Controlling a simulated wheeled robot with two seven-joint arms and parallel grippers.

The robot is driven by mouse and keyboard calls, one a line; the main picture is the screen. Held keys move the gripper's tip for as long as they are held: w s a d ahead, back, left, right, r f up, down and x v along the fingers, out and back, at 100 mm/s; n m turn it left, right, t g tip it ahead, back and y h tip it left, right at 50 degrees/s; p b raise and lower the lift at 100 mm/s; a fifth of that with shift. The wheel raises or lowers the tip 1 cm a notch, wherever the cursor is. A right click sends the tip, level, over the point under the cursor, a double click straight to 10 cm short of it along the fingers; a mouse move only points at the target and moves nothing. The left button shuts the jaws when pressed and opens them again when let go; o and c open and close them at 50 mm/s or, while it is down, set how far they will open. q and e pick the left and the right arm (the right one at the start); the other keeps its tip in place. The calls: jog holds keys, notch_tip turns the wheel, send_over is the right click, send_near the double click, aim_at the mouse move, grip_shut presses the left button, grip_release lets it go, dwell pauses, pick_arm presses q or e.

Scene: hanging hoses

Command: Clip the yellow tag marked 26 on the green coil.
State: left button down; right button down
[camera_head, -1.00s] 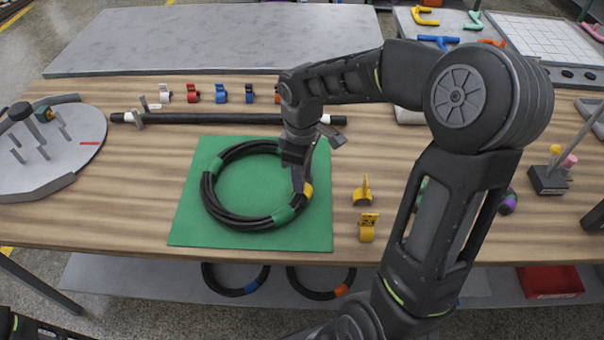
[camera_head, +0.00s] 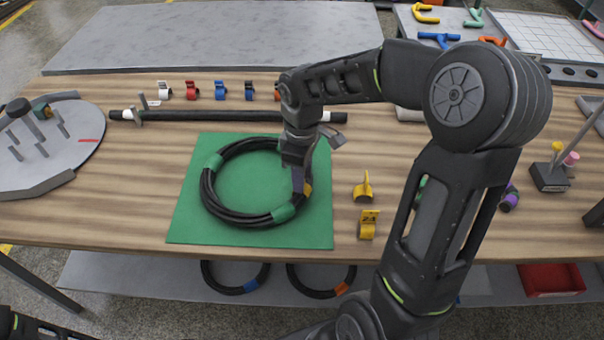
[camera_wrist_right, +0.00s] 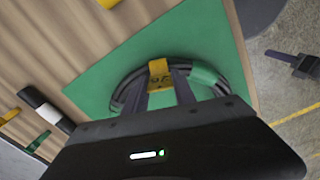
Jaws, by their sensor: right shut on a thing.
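The green coil (camera_head: 232,218), a black hose ring with green bands, lies on a green mat (camera_head: 190,225). My right gripper (camera_head: 302,187) is at the coil's right side, pointing down, shut on a yellow tag (camera_head: 308,189). In the right wrist view the tag (camera_wrist_right: 158,68) is between the fingertips, right over the coil (camera_wrist_right: 127,90), beside a green band. Its marking is too small to read surely. I cannot tell whether the tag is seated on the hose. My left gripper is not in view.
Two more yellow tags, one standing (camera_head: 363,188) and one nearer the edge (camera_head: 367,224), are right of the mat. A black bar (camera_head: 215,116) and a row of coloured clips (camera_head: 221,91) lie behind it. A round grey tray (camera_head: 60,150) is at left.

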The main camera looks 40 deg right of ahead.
jog(key=c, duration=0.9)
grip_release()
jog(key=shift+c, duration=0.2)
notch_tip(320, 180, up, 8)
jog(key=shift+f, duration=0.1)
